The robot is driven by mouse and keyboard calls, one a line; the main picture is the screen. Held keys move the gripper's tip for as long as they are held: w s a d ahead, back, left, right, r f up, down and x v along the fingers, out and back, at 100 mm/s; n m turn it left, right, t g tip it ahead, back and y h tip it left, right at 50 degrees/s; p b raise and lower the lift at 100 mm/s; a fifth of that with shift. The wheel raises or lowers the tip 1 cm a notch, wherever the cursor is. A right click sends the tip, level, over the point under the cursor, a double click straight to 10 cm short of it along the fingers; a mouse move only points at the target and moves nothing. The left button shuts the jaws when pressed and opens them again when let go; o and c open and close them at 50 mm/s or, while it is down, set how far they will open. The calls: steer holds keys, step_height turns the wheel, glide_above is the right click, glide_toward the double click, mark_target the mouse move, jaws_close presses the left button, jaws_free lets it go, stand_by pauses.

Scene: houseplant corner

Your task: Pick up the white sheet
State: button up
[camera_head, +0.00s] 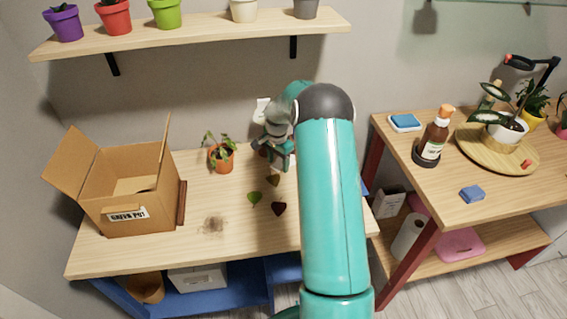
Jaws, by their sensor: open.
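A small white flat piece (262,111) shows upright against the wall behind the wooden table, just left of my arm. It is partly hidden by my wrist, and I cannot tell whether it is the white sheet or a wall plate. My gripper (271,158) is over the back of the table, right of the small potted plant (221,156). Its fingers are small and partly hidden, open, with nothing seen held. My teal arm covers the right part of this table, so anything lying there is hidden.
A cardboard box (128,190) stands open at the left. Loose leaves, one green (255,199) and one dark red (279,209), and a soil patch (214,226) lie in front. A shelf (200,34) with pots hangs above. Another table (450,187) is at the right.

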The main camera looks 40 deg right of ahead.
mark_target(278, 166)
steer(key=shift+c, duration=0.2)
steer(key=c, duration=1)
steer(key=shift+r, duration=0.1)
steer(key=shift+c, duration=0.2)
steer(key=shift+r, duration=0.5)
step_height(278, 166, up, 2)
steer(key=shift+r, duration=0.15)
steer(key=s+a+r, duration=0.4)
steer(key=s+r, duration=0.5)
steer(key=s, duration=0.4)
steer(key=shift+s+r, duration=0.2)
steer(key=shift+r, duration=0.1)
